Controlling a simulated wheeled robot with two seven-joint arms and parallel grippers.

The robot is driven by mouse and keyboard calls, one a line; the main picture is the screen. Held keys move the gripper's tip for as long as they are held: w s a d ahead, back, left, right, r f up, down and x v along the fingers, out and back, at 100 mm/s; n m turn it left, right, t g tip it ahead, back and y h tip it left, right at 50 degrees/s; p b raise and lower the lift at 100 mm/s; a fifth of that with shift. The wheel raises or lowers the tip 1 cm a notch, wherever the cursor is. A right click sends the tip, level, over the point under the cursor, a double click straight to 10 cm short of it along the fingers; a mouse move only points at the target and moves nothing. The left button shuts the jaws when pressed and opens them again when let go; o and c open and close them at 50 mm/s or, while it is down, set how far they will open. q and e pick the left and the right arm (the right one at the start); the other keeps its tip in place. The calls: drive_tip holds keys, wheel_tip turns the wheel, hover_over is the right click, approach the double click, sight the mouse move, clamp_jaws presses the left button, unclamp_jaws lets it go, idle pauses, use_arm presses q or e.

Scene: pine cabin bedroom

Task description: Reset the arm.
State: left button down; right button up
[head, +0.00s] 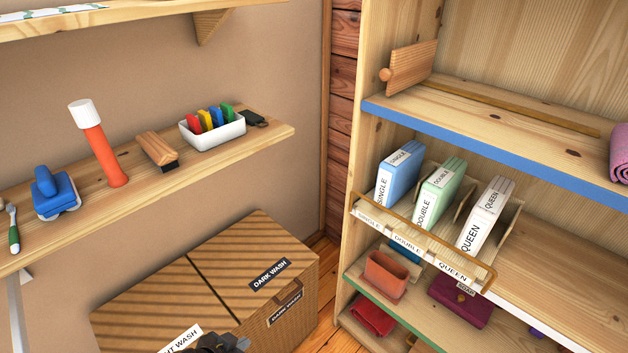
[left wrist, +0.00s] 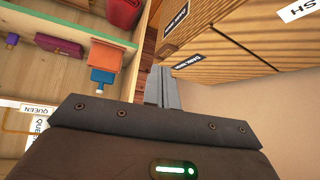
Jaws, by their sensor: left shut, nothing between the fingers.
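My left gripper (head: 222,344) shows only partly at the bottom edge of the head view, dark grey, in front of the wood-patterned laundry box. In the left wrist view its grey fingers (left wrist: 161,88) are together with nothing between them. They point toward the gap between the shelf unit and the laundry box. My left arm is mostly out of the head view. My right gripper is not in view.
The laundry box (head: 225,265) has a "DARK WASH" label. A wall shelf (head: 75,222) holds a blue brush, an orange-and-white cylinder and a white tray (head: 212,133). The shelf unit (head: 500,170) at right holds labelled bedding packs. Some floor shows between.

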use_arm(q)
drive_tip(key=s+a+r+n+g+y, duration=0.2)
drive_tip(key=s+a, duration=0.2)
drive_tip(key=s, duration=0.4)
drive_tip(key=s+a+r+n+g+y, duration=0.2)
drive_tip(key=s+a+r, duration=0.1)
drive_tip(key=s, duration=0.4)
wheel_tip(320, 180, down, 25)
drive_tip(key=g, duration=0.1)
drive_tip(key=s+a+f+g, duration=0.1)
drive_tip(key=s+a+f, duration=0.1)
drive_tip(key=s+f, duration=1.5)
drive_tip(key=shift+s+a+f+m, duration=0.2)
drive_tip(key=shift+s+a+m, duration=0.1)
drive_tip(key=shift+s, duration=0.1)
